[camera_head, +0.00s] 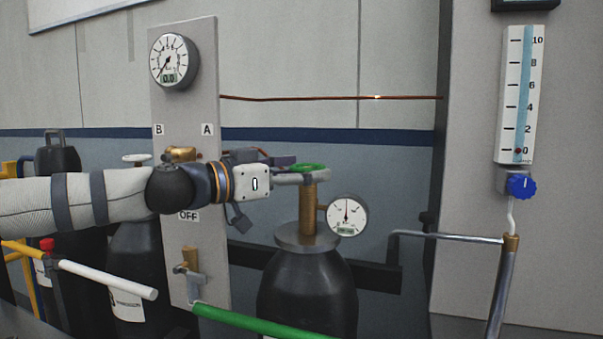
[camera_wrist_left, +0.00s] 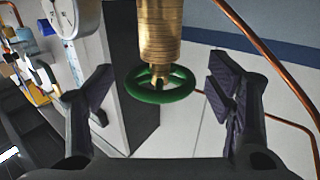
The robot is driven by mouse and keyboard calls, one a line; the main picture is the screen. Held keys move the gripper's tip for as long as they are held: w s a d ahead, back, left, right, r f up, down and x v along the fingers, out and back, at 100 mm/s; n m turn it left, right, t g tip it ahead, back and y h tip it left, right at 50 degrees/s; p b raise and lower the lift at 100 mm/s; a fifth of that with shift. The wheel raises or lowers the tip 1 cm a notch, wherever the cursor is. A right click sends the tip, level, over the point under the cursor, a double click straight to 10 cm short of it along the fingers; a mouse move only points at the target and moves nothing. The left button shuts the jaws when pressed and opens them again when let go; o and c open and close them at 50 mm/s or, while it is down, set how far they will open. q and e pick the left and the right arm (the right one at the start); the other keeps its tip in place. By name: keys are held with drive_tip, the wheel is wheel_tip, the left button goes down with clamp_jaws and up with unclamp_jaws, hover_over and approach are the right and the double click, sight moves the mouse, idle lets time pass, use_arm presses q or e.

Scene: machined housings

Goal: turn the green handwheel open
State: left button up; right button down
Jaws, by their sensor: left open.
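The green handwheel (camera_head: 308,168) sits on top of a brass valve (camera_head: 307,210) on a black gas cylinder (camera_head: 306,285). My left gripper (camera_head: 304,173) reaches in from the left at the wheel's height. In the left wrist view the green handwheel (camera_wrist_left: 160,97) and its brass stem (camera_wrist_left: 160,35) show upside down between the two dark fingers of my left gripper (camera_wrist_left: 163,90). The fingers are wide open, one on each side of the wheel, with a visible gap on both sides. My right gripper is not in view.
A round gauge (camera_head: 347,215) stands out right of the valve. A grey panel (camera_head: 215,70) with a dial is behind my left arm. A green bar (camera_head: 262,322) crosses low in front. A white-topped cylinder (camera_head: 135,255) stands left. A flow meter (camera_head: 520,95) hangs right.

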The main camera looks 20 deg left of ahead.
use_arm(q)
drive_tip(key=c, duration=1.2)
drive_tip(key=shift+o, duration=0.2)
drive_tip(key=shift+s+r, duration=0.1)
